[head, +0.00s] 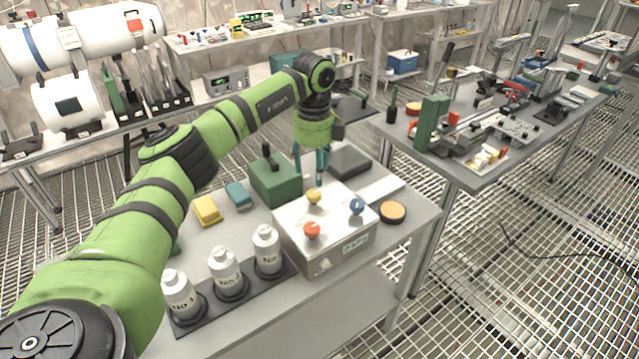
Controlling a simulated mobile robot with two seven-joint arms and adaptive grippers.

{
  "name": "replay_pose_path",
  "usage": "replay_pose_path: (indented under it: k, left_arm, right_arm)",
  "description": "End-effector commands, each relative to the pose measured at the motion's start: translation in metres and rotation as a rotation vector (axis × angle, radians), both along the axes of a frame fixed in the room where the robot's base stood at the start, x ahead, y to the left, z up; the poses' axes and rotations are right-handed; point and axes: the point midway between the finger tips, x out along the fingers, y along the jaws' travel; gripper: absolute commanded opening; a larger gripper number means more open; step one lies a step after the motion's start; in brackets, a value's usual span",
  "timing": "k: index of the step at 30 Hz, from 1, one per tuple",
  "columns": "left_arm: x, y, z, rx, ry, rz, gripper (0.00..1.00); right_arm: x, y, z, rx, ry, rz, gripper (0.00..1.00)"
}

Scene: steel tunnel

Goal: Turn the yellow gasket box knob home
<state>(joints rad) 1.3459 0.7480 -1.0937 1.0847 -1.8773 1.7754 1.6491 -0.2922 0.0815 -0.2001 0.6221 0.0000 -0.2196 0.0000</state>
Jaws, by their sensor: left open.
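A pale metal gasket box (325,251) stands on the near table and carries three knobs on its top. The yellow knob (314,196) is at the back, the blue knob (357,206) at the right and the orange-red knob (312,230) at the front. My left gripper (312,182) points down just behind and above the yellow knob, its fingers open and nothing seen between them. Whether a finger touches the knob I cannot tell. My right gripper is not in view.
White bottles (225,268) stand in a dark rack left of the box. A green block (274,183) with a black handle stands behind it. A dark grey block (349,162) and an orange-topped round tin (392,211) lie to the right. The table's front strip is clear.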

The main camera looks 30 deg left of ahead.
Motion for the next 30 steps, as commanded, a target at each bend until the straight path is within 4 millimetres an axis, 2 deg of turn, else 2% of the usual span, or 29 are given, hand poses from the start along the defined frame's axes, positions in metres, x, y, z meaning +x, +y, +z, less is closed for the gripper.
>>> replay_pose_path:
  k: [6, 12, 23, 24, 26, 27, 30]
  left_arm:
    - [-0.001, -0.001, -0.033, -0.003, 0.005, -0.003, 0.58]
    - [-0.001, -0.002, -0.057, -0.004, 0.002, -0.006, 0.58]
    - [0.000, -0.002, -0.064, -0.004, -0.001, -0.007, 0.58]
    - [0.000, -0.002, -0.064, -0.005, -0.001, -0.007, 0.42]
    - [-0.001, -0.002, -0.064, -0.005, -0.001, -0.007, 0.18]
    - [-0.001, -0.002, -0.064, -0.005, -0.001, -0.007, 0.03]
    - [0.000, -0.002, -0.064, -0.005, -0.001, -0.007, 0.03]
  right_arm:
    - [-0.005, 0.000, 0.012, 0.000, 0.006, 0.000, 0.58]
    - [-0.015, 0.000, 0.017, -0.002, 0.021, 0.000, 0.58]
    - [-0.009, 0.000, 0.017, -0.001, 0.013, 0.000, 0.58]
    - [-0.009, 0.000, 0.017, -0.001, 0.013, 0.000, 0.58]
    - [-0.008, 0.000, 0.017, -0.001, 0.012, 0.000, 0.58]
    - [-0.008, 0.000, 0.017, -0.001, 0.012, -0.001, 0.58]
    - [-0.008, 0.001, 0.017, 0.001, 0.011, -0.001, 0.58]
